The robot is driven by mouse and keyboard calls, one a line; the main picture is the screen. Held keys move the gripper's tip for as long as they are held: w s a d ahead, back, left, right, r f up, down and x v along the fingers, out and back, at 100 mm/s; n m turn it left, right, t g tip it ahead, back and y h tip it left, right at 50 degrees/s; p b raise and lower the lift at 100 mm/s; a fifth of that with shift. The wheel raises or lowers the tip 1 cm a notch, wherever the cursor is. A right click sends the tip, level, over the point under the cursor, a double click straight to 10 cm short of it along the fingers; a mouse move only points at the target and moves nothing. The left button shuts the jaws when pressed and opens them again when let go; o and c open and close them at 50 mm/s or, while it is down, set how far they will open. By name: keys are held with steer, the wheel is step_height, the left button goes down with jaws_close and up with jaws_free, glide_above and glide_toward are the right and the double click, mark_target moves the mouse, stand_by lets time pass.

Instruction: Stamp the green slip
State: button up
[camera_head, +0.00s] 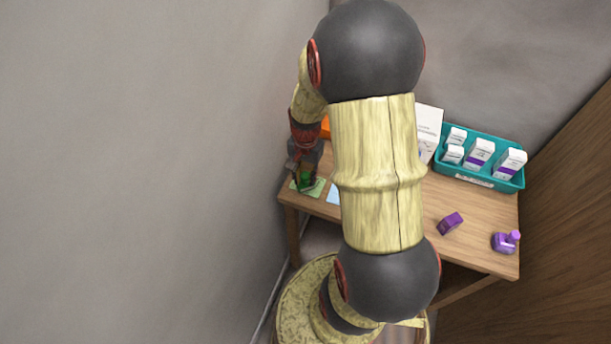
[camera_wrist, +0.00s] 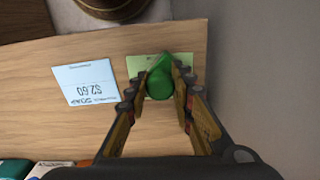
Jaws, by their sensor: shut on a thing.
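The green slip (camera_head: 315,190) lies near the left end of the wooden counter, and it also shows in the wrist view (camera_wrist: 135,64). My gripper (camera_head: 303,177) is over it, pointing down. The stamp also shows in the head view (camera_head: 305,181) as a small green shape under the gripper. The stamp hides part of the slip. I cannot tell whether its base touches the slip.
A pale blue slip (camera_wrist: 87,82) printed "$2.60" lies beside the green one. A purple block (camera_head: 451,223) and a purple stamp-like piece (camera_head: 506,241) are at the right. A teal tray (camera_head: 477,181) of white boxes stands behind. A wall is close on the left. My arm hides the middle counter.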

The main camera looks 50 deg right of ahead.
steer(key=shift+r+p, duration=2.65)
steer(key=shift+r, duration=0.8)
